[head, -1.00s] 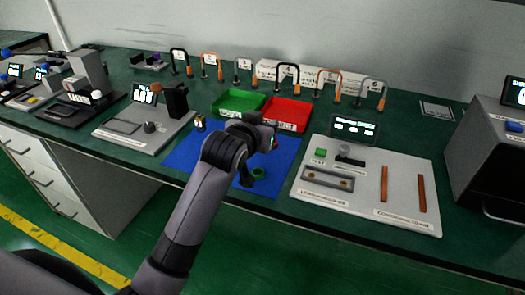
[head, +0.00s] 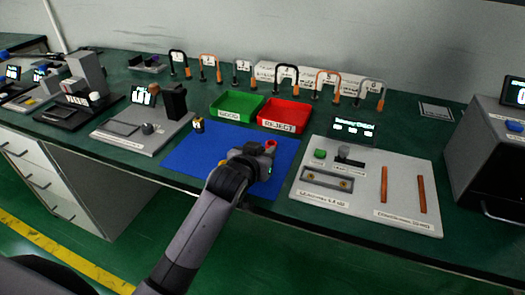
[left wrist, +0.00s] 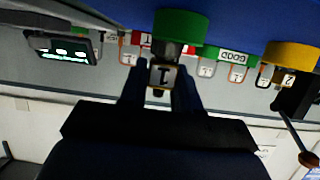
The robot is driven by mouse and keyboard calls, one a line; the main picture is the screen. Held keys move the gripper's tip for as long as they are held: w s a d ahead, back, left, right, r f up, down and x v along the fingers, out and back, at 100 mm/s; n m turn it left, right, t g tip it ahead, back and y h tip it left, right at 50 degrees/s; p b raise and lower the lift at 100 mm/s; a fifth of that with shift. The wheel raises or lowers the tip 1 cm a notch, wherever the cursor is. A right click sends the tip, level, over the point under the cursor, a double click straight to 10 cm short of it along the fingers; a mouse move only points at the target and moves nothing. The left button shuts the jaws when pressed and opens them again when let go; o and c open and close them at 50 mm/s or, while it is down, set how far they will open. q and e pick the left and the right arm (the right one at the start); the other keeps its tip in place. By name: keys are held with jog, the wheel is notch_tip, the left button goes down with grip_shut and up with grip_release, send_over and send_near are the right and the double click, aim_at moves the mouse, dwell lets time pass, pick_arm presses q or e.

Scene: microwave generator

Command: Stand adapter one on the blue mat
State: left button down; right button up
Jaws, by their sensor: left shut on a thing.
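My left gripper (head: 256,156) is low over the front right part of the blue mat (head: 200,165). In the left wrist view, which is upside down, my left gripper (left wrist: 161,85) is shut on adapter one (left wrist: 162,76), marked "1", with a wide green base (left wrist: 181,27). The green base is over or on the blue mat (left wrist: 110,8); I cannot tell whether it touches. In the head view the gripper mostly hides adapter one. Adapter two (head: 198,125), with a yellow base (left wrist: 291,55), stands near the mat's back left. My right gripper is not in view.
A small red piece (head: 270,146) shows just behind the gripper. The green GOOD tray (head: 237,105) and red REJECT tray (head: 284,113) lie behind the mat. A pale test board (head: 345,205) is on the right, a grey device (head: 140,132) on the left. The mat's left part is clear.

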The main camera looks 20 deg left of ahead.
pick_arm(q)
jog(key=shift+f, duration=0.4)
jog(key=c, duration=0.8)
grip_release()
jog(key=shift+s+f, duration=0.1)
jog(key=shift+f, duration=0.05)
jog(key=shift+r, duration=0.25)
jog(key=r+v, duration=0.1)
jog(key=v, duration=1.1)
jog(key=shift+p, duration=0.35)
